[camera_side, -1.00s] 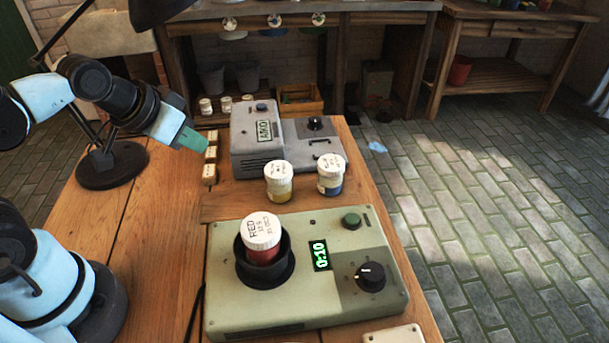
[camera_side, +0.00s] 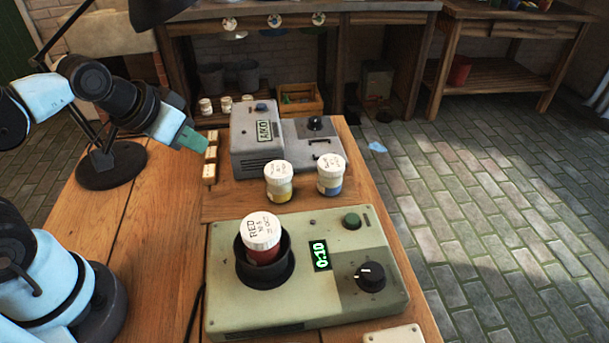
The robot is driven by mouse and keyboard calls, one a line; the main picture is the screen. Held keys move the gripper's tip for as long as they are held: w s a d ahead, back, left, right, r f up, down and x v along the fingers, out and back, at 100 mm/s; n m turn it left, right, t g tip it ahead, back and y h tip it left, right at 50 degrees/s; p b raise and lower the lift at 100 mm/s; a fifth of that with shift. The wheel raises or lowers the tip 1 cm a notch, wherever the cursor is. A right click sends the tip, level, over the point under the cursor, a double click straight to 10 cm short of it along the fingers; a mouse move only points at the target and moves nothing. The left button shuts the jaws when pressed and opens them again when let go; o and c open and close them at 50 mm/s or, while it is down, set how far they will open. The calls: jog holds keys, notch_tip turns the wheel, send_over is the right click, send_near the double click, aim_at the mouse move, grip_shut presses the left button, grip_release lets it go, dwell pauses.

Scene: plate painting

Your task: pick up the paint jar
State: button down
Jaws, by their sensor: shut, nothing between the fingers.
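A red paint jar (camera_side: 264,243) with a white lid marked "RED" stands in the round black cup (camera_side: 264,280) of a pale green machine (camera_side: 335,285). Its lower part is hidden by the cup wall. The machine's green display (camera_side: 320,255) reads 0:10. A yellow jar (camera_side: 279,184) and a blue jar (camera_side: 331,176), both with white lids, stand on the table behind the machine. My gripper (camera_side: 200,144), with green fingertips, is shut and empty at the upper left, above the table and well apart from all the jars.
A grey machine (camera_side: 265,145) with a knob stands at the back of the wooden table (camera_side: 165,225). Small labelled blocks (camera_side: 210,158) lie left of it. A black lamp base (camera_side: 112,165) stands at the left. The table's middle left is clear.

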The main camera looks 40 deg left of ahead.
jog(key=c, duration=1.8)
grip_release()
jog(key=shift+c, duration=0.2)
jog(key=o, duration=1.6)
notch_tip(320, 180, up, 8)
jog(key=m+g, duration=0.7)
jog(key=m, duration=1.8)
send_over(260, 226)
jog(key=f, duration=0.5)
jog(key=shift+w+d+f, duration=0.1)
jog(key=shift+w+f, duration=0.1)
jog(key=shift+f, duration=0.05)
jog(key=shift+s+f, duration=0.2)
jog(key=shift+f, duration=2.65)
